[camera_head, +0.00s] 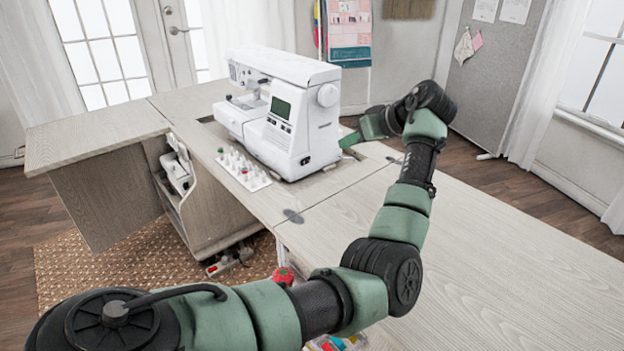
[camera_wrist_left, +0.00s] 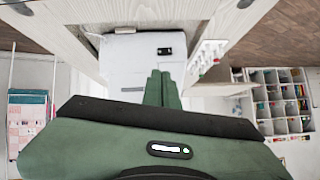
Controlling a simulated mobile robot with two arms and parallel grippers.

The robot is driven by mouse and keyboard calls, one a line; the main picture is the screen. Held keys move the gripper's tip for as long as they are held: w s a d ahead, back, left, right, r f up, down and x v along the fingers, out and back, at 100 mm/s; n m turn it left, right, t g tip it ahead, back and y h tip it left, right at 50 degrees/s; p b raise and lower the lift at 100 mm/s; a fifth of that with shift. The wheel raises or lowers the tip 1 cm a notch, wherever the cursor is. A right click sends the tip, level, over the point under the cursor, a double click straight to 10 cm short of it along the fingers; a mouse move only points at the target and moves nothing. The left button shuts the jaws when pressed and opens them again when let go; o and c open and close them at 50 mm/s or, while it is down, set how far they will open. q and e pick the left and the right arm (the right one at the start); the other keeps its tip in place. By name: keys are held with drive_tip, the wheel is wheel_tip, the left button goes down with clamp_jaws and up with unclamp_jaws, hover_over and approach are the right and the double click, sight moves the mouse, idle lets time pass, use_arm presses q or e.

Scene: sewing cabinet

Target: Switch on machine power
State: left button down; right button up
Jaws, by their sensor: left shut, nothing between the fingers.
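The white sewing machine (camera_head: 285,115) sits in the opening of the cabinet top, its handwheel side facing my left gripper. A small dark switch or socket (camera_head: 305,160) shows low on that side. In the left wrist view the machine's side (camera_wrist_left: 130,65) fills the upper middle, with a black switch panel (camera_wrist_left: 165,50) on it. My left gripper (camera_head: 346,142) is shut and empty, beside the machine's lower side. In the left wrist view its closed fingertips (camera_wrist_left: 160,73) point at the side, just below the black panel; contact cannot be told. My right gripper is out of view.
A rack of thread spools (camera_head: 243,168) stands in front of the machine. The cabinet top (camera_head: 480,260) is bare on the right. The left leaf (camera_head: 95,138) is clear. A compartment organizer (camera_wrist_left: 285,100) shows in the left wrist view.

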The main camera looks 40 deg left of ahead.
use_arm(q)
drive_tip(key=shift+s+d+f+n+g+h+b, duration=0.2)
drive_tip(key=shift+s+f+n+b, duration=0.2)
drive_tip(key=shift+f+n+b, duration=0.35)
drive_tip(key=shift+s+d+f+n+g+h+b, duration=0.1)
drive_tip(key=shift+s+d+f+n+h+b, duration=0.2)
drive_tip(key=shift+f+n+b, duration=0.4)
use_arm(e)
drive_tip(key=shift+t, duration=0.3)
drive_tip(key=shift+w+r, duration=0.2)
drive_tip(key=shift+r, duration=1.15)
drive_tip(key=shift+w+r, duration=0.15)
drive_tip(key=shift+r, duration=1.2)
use_arm(q)
drive_tip(key=shift+a+r, duration=0.15)
drive_tip(key=b, duration=0.2)
approach(304, 165)
wheel_tip(304, 165, down, 4)
drive_tip(key=shift+s, duration=0.1)
drive_tip(key=a, duration=0.3)
drive_tip(key=shift+a, duration=0.6)
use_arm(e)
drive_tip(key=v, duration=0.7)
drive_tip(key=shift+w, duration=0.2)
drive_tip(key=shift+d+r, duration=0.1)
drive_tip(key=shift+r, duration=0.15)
